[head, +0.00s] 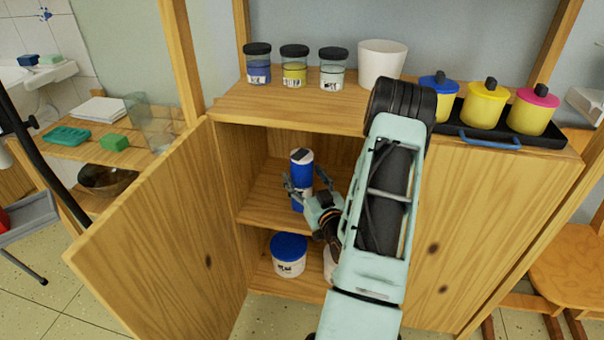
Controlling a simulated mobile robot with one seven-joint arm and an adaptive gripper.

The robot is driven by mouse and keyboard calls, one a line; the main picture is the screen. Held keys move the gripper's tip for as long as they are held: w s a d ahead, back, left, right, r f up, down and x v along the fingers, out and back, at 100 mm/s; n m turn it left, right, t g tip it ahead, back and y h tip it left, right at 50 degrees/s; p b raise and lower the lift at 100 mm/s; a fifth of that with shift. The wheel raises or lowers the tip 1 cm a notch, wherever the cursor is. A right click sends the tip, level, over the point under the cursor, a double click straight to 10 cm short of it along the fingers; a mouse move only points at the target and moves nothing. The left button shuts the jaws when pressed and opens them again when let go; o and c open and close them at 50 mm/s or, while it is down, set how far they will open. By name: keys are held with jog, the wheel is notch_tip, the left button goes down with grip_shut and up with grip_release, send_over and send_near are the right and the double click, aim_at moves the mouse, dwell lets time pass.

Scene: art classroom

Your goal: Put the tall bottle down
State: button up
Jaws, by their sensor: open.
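The tall bottle (301,161) is blue with a white band and a dark top. It stands upright on the middle shelf (258,208) of the open wooden cabinet. My gripper (304,184) is at the bottle inside the cabinet, with its fingers spread on either side of it. The fingers look apart from the bottle, though contact on the far side is hard to tell. My arm comes in from the lower right and hides part of the cabinet's interior.
The left cabinet door (160,240) stands open. A white tub with a blue lid (289,255) is on the lower shelf, beside another partly hidden tub. Several jars, a white pot (382,63) and a black tray (555,140) with yellow pots stand on top.

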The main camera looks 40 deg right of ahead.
jog(key=p+v, duration=0.1)
jog(key=v, duration=0.9)
jog(key=shift+s, duration=0.3)
